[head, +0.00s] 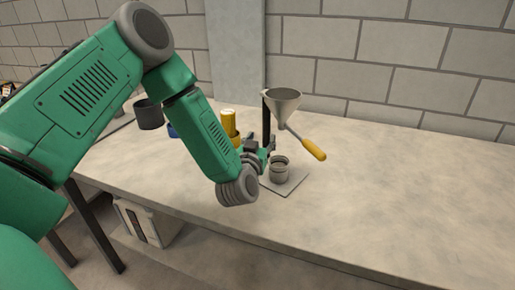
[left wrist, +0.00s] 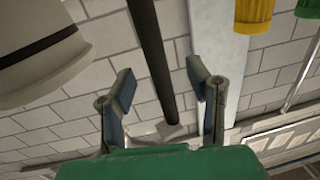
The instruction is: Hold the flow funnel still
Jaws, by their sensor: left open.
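The flow funnel (head: 282,105) is a grey metal cone on a black upright post (head: 266,118). A rod with a yellow handle (head: 314,150) slants down to the right beside it. A small grey cup (head: 279,170) stands below the funnel on a thin plate (head: 288,189). My left gripper (head: 264,152) is low by the post, left of the cup, partly hidden by my arm. In the left wrist view, my left gripper (left wrist: 162,85) is open, and the dark post (left wrist: 150,45) shows between its fingers; I cannot tell whether they touch it. My right gripper is not in view.
A yellow container (head: 229,122) stands behind my left forearm. A dark grey pot (head: 148,114) and a blue item (head: 173,131) are further left. The table (head: 400,200) is clear to the right. A block wall stands behind. A pale tapered object (left wrist: 40,50) fills the wrist view's upper left.

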